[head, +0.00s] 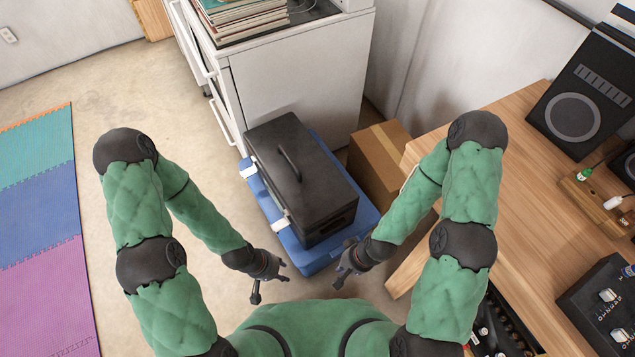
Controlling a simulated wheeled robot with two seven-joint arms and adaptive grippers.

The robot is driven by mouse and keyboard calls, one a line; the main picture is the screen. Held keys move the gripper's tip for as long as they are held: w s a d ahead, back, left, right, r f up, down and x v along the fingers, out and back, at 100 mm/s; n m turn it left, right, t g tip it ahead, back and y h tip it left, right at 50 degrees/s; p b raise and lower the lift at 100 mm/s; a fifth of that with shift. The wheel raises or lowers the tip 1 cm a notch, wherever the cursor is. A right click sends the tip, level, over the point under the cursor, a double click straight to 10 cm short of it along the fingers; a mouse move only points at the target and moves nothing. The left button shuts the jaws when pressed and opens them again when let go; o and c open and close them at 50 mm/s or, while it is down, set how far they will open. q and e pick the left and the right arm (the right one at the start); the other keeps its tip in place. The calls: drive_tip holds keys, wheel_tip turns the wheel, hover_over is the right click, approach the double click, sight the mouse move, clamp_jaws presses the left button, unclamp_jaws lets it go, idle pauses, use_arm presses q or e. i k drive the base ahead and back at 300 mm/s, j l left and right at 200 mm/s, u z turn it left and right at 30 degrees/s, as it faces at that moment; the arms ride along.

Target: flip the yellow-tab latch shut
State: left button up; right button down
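No yellow tab can be made out in the head view. A blue cooler-like box (326,257) stands on the floor ahead of me, with a white latch (280,222) and a second white latch (248,170) on its left side. A black case (290,165) with a top handle sits on the blue box and covers most of its lid. My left gripper (270,288) is open and empty, in front of the box's near left corner. My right gripper (338,278) looks open and empty, near the box's near right corner.
A white cabinet (300,80) with records (240,15) stands behind the box. A cardboard box (380,150) is at its right. A wooden desk (500,170) with a speaker (575,115) fills the right. Concrete floor (190,130) and foam mats (40,220) lie clear at left.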

sight(253, 169)
drive_tip(key=i+j, duration=0.1)
drive_tip(key=j, duration=0.3)
drive_tip(key=i+j, duration=0.1)
drive_tip(key=j, duration=0.25)
drive_tip(key=j+u, duration=0.1)
drive_tip(key=j, duration=0.3)
drive_tip(key=i+j, duration=0.15)
drive_tip(key=j, duration=0.2)
drive_tip(key=i+j, duration=0.1)
drive_tip(key=j, duration=0.25)
drive_tip(key=u, duration=0.05)
